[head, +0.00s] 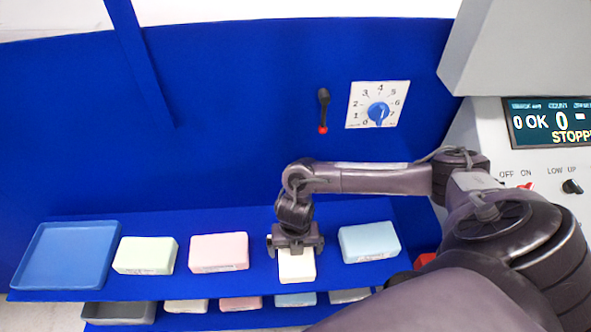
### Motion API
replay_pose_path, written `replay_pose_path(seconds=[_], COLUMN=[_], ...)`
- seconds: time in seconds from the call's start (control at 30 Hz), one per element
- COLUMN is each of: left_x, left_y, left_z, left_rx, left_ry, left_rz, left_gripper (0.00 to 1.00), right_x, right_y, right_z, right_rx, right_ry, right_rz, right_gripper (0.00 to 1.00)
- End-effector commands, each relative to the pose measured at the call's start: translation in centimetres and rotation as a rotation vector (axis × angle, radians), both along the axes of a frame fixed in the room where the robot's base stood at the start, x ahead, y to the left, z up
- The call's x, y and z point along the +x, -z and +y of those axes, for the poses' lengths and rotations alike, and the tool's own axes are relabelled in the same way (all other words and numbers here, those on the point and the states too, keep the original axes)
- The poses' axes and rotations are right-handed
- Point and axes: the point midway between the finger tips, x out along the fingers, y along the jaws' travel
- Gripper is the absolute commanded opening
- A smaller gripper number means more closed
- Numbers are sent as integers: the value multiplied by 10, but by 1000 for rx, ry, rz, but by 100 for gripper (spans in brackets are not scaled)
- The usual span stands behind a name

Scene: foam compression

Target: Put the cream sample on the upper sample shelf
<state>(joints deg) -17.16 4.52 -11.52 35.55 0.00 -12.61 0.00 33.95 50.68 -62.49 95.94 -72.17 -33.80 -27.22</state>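The cream sample (297,268) is a pale block on the blue upper sample shelf (195,284), between the pink block and the light blue block. It is close to the shelf's front edge. My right gripper (295,246) points down over the back part of the cream sample, with one finger on each side of it. The fingers look spread, with a small gap showing on the left side. The gripper covers the rear of the block. My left gripper is not in view.
The upper shelf also holds a blue tray (70,284), a pale green block (146,255), a pink block (219,252) and a light blue block (369,242). A lower shelf holds a grey tray (118,313) and several blocks. A machine with a display (548,122) stands right.

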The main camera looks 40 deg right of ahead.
Motion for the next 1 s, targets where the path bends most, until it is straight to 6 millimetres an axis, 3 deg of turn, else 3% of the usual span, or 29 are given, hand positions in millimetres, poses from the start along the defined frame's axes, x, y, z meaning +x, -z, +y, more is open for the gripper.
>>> replay_pose_path(seconds=[0.17, 0.27, 0.4, 0.5, 0.6, 0.8, 1.0], left_x=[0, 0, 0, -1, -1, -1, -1], left_y=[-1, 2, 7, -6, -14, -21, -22], left_z=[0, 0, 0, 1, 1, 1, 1], left_rx=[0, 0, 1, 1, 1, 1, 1], left_ry=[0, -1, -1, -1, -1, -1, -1], left_rz=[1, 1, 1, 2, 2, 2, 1], left_gripper=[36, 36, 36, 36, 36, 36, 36], right_x=[1, 2, 2, 3, 2, 1, 0], right_y=[-8, -23, -54, -84, -101, -120, -124], right_z=[1, 0, 0, -1, -1, 0, 0], right_rx=[2, 1, 1, -2, -1, -1, 1], right_ry=[-1, -3, -4, -2, -2, -1, 0], right_rz=[-4, -5, -8, -8, -6, -3, -1], right_gripper=[100, 100, 100, 100, 100, 100, 100])
